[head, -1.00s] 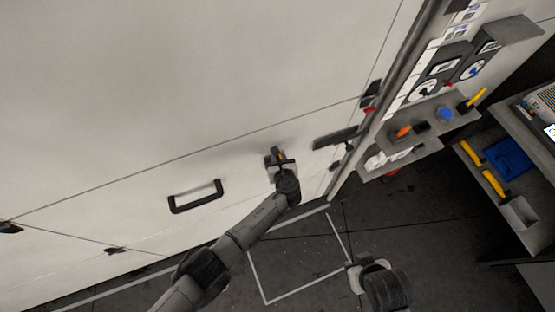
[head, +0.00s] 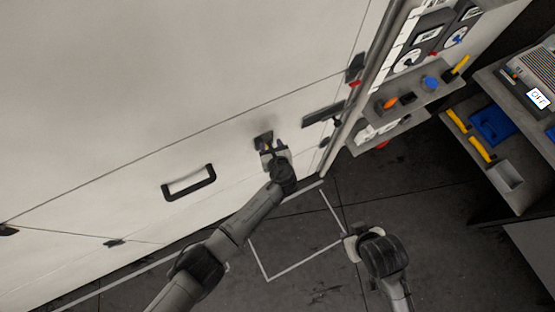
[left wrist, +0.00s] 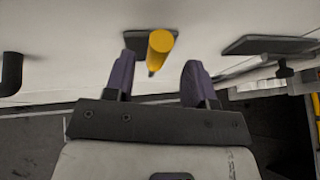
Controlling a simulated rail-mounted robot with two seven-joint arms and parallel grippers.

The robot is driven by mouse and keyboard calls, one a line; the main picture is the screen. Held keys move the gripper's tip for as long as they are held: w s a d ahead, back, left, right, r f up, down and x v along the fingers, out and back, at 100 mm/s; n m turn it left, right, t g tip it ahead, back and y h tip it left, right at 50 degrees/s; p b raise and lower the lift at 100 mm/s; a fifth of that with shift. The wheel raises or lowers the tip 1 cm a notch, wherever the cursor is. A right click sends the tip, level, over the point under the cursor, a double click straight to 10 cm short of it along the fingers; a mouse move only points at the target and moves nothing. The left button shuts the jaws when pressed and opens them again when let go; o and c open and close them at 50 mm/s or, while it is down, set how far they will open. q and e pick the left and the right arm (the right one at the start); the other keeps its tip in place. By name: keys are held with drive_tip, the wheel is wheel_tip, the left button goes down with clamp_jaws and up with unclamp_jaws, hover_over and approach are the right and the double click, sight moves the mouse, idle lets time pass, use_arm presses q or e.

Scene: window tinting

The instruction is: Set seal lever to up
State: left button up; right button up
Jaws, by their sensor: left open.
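The seal lever shows in the left wrist view as a yellow round-ended handle (left wrist: 160,42) on a dark plate (left wrist: 136,42) on the white panel. It points out towards the camera; I cannot tell its exact setting. In the head view the dark plate (head: 263,138) is just beyond my left gripper (head: 270,153), which partly covers the lever. My left gripper is open, and its two dark fingers (left wrist: 157,75) stand either side of the lever's line in the wrist view, not closed on it. My right gripper (head: 349,246) hangs over the floor, its fingers hard to make out.
A black pull handle (head: 189,182) is on the white panel left of the lever. A dark latch-like bar (head: 323,114) sits to its right. Shelves with tools (head: 415,97) and a bench (head: 482,125) stand at the right. The marked floor (head: 297,240) is clear.

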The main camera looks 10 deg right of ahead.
use_arm(q)
drive_tip(key=v, duration=0.9)
drive_tip(key=shift+s+r, duration=0.15)
drive_tip(key=shift+s, duration=0.1)
